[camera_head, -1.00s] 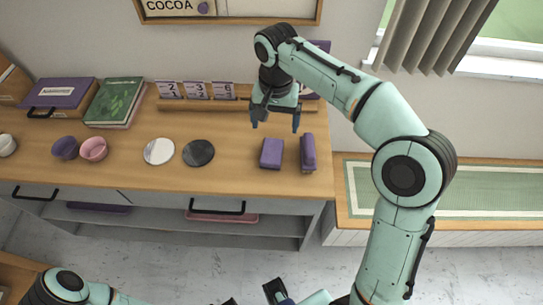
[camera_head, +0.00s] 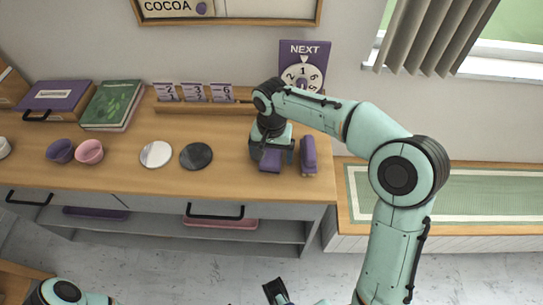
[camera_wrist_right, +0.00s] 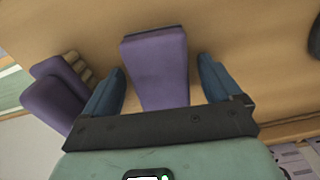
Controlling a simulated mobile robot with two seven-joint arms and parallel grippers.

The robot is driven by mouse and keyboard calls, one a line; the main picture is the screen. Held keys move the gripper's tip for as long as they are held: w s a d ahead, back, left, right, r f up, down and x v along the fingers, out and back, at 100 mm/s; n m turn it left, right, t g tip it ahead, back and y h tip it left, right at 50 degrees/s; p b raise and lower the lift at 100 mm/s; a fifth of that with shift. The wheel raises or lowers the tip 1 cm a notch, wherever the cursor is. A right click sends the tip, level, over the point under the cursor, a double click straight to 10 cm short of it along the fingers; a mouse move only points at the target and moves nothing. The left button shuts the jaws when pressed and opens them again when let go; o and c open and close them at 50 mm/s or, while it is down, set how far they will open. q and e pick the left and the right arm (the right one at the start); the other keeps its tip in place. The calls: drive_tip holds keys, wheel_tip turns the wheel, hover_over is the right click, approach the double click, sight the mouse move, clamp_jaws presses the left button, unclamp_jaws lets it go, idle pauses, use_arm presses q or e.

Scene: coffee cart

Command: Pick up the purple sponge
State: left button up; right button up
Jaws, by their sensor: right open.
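The purple sponge (camera_head: 270,160) is a block lying on the wooden counter near its right end. In the right wrist view the sponge (camera_wrist_right: 157,65) lies between two blue fingers. My right gripper (camera_head: 271,162) is open and low over the sponge, with a finger on each side. In the wrist view the right gripper (camera_wrist_right: 160,72) shows small gaps between fingers and sponge. A dark part at the bottom edge of the head view may belong to my left gripper (camera_head: 276,291); its jaws cannot be made out.
Another purple item (camera_head: 308,155) with tan ridges in the wrist view (camera_wrist_right: 60,85) stands close right of the sponge. Dark (camera_head: 196,156) and white (camera_head: 156,154) discs lie to the left. A wooden rack (camera_head: 205,107) and a NEXT sign (camera_head: 303,62) stand behind.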

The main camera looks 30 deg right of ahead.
sight(271, 153)
drive_tip(key=c, duration=1)
drive_tip(key=shift+r, duration=0.1)
wheel_tip(271, 153, up, 20)
drive_tip(key=p, duration=0.5)
